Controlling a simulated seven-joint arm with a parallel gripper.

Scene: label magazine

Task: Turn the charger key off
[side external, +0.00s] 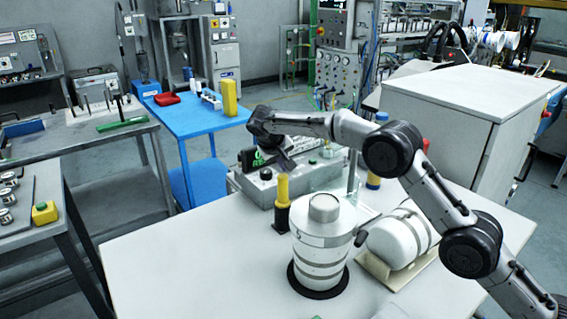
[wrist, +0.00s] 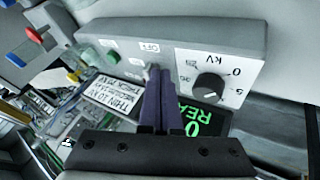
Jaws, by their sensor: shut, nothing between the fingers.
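The charger is a grey box (side external: 262,189) on the white table, under my gripper (side external: 284,166) in the side view. In the wrist view its panel (wrist: 190,35) has a black knob (wrist: 210,87) on a kV scale and small white labels, one looking like OFF. A small grey part, perhaps the key (wrist: 149,69), shows right at my fingertips (wrist: 160,70). My gripper is shut with nothing held. The fingers hide most of that part, so its turn position and any contact cannot be told.
A green-lit display (wrist: 205,122) lies partly behind my gripper. A white card with kV values (wrist: 112,92) is beside the fingers.

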